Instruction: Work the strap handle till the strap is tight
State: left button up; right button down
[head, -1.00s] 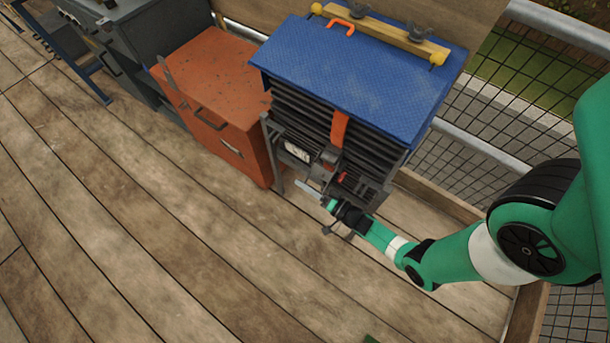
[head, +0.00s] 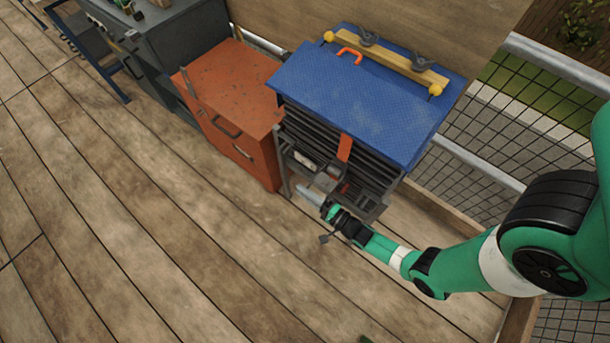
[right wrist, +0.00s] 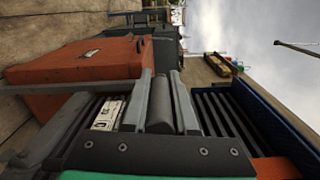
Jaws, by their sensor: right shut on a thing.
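An orange strap (head: 344,148) runs down the front of a stack of dark slats or tiles (head: 370,160) under a blue cover (head: 360,95). Its lower end meets dark metal hardware that is too small to make out. My right gripper (head: 310,196) is low in front of the stack. In the right wrist view its fingers (right wrist: 161,110) are shut on a dark grey cylindrical grip, the strap handle (right wrist: 160,104). The orange strap also shows at the lower right there (right wrist: 276,168). My left gripper is not in view.
An orange cabinet (head: 232,90) stands just left of the stack, with a dark grey cabinet (head: 165,50) beyond. A yellow bar (head: 390,66) and an orange hook (head: 350,55) lie on the cover. Mesh fencing (head: 500,130) is at right. The plank floor is clear in front.

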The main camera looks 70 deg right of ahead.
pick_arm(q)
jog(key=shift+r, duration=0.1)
pick_arm(e)
jog(key=shift+r, duration=0.15)
jog(key=c, duration=0.7)
grip_release()
jog(key=shift+d, duration=0.1)
